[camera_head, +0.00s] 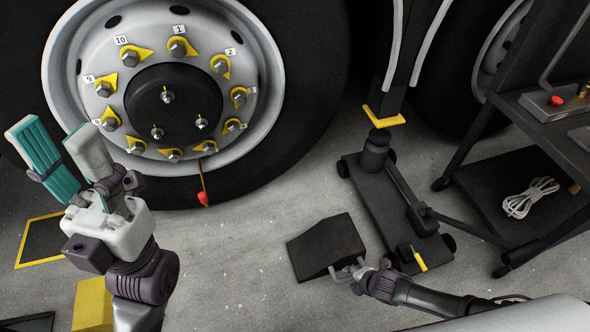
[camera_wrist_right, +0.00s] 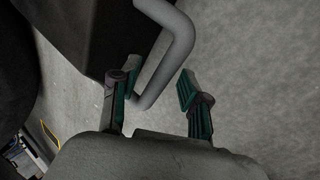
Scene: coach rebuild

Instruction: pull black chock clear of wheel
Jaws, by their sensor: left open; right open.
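The black chock (camera_head: 325,246) is a dark wedge on the grey floor, with bare floor showing between it and the tyre of the wheel (camera_head: 262,150). A grey bent handle (camera_head: 345,273) sticks out of its near side. My right gripper (camera_head: 358,275) is at this handle. In the right wrist view, the chock (camera_wrist_right: 85,38) is at upper left and the handle (camera_wrist_right: 178,45) reaches down between the open fingers of my right gripper (camera_wrist_right: 157,88), beside the left finger; I cannot tell if they touch. My left gripper (camera_head: 62,152) is open and empty before the wheel's left side.
A black jack (camera_head: 400,205) with a yellow-tipped lever stands close right of the chock, under a yellow pad (camera_head: 383,117). A dark cart (camera_head: 520,190) with a coiled white cable (camera_head: 530,198) is further right. A yellow block (camera_head: 92,305) lies lower left. Floor left of the chock is clear.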

